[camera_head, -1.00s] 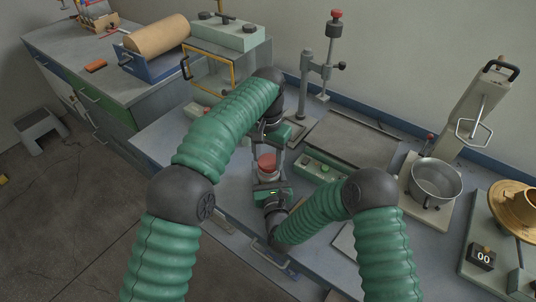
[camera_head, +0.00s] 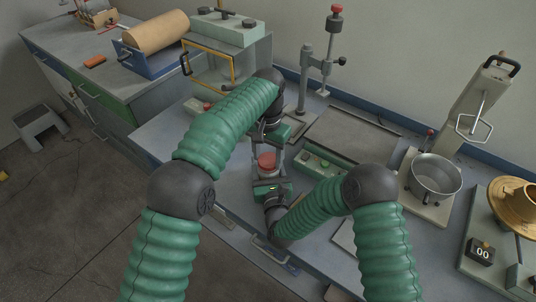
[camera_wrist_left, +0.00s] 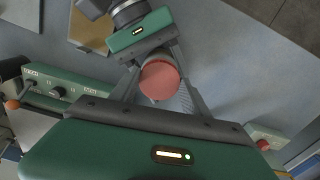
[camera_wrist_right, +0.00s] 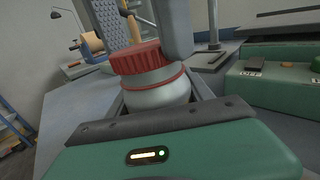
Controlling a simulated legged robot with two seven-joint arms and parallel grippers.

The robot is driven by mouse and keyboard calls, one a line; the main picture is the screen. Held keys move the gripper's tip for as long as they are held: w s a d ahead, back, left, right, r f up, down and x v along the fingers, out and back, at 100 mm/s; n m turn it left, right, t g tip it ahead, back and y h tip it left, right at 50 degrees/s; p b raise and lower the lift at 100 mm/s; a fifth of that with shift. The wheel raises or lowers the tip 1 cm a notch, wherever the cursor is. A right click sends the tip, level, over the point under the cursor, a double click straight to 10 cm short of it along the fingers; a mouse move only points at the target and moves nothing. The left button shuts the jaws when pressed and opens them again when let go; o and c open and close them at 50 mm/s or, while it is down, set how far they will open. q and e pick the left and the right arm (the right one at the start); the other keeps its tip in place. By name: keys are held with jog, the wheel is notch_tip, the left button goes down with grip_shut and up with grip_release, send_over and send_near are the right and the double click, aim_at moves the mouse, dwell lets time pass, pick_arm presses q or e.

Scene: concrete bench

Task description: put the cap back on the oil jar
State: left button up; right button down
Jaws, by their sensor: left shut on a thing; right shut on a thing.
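The oil jar, a pale squat jar (camera_wrist_right: 158,96) with a red ring, stands upright over the bench front in the right wrist view. My right gripper (camera_head: 267,176) is shut on the jar from the front. The red ribbed cap (camera_wrist_right: 140,58) sits at the top of the jar, looking slightly tilted; whether it is threaded on cannot be told. In the left wrist view the cap (camera_wrist_left: 160,80) shows as a red disc between the fingers of my left gripper (camera_wrist_left: 160,84), which is shut on it from above. The cap (camera_head: 267,160) also shows in the head view.
A green control box (camera_head: 322,164) and a flat grey plate (camera_head: 352,137) lie right of the grippers. A metal pot (camera_head: 434,178) stands further right, and a post stand (camera_head: 308,75) behind. The bench's front edge is close to my right arm.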

pick_arm(q)
jog(key=shift+f, duration=0.2)
jog(key=m, duration=0.4)
jog(key=shift+a+m, duration=0.1)
jog(key=shift+m, duration=0.3)
jog(key=m, duration=0.6)
jog(key=shift+w, duration=0.2)
jog(key=m, duration=0.6)
jog(key=shift+w, duration=0.15)
jog(key=m, duration=0.6)
jog(key=shift+w+m, duration=0.1)
jog(key=shift+m, duration=0.3)
jog(key=m, duration=0.6)
jog(key=shift+w, duration=0.1)
jog(key=m, duration=0.4)
jog(key=shift+d+f+m, duration=0.2)
jog(key=shift+d+m, duration=0.05)
jog(key=shift+m, duration=0.15)
jog(key=shift+r+m, duration=0.15)
jog(key=shift+m, duration=0.55)
jog(key=shift+a, duration=0.1)
